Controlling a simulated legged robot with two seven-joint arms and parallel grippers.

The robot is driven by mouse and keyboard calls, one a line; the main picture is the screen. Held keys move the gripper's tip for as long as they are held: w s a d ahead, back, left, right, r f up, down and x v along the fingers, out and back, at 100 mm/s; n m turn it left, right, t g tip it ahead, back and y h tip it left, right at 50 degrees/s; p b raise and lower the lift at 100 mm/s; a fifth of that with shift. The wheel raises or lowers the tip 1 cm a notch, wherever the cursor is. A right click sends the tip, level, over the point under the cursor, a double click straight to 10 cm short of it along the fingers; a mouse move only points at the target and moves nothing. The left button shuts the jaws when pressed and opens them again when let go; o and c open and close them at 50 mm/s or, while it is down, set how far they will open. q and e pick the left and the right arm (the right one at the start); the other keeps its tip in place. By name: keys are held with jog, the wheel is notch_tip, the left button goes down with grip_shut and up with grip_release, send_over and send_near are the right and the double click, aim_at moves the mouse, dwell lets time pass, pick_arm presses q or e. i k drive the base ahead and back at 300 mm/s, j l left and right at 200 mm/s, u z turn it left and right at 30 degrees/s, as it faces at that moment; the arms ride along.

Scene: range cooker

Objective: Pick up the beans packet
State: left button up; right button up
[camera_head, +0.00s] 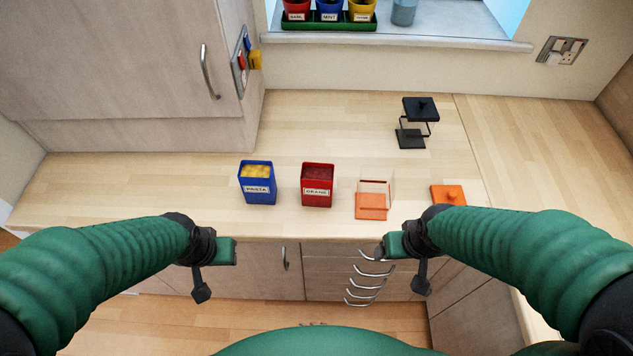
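A red packet (317,186) stands upright on the wooden counter, between a blue packet and a clear container. Its white label is too small to read surely, so I cannot tell if it says beans. The blue packet (257,184) has yellow contents and a label that looks like "PASTA". My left gripper (216,271) is in front of the counter edge, below and left of the blue packet. My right gripper (403,268) is in front of the edge, below and right of the clear container. Both look open and empty, with their fingers spread apart, and touch no packet.
A clear container with an orange base (371,206) stands right of the red packet. An orange lid (448,195) lies further right. A black stand (412,124) is at the back. Drawers with handles (370,270) are below.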

aim_at(317, 186)
jog(key=j+z, duration=0.25)
jog(key=j, duration=1.85)
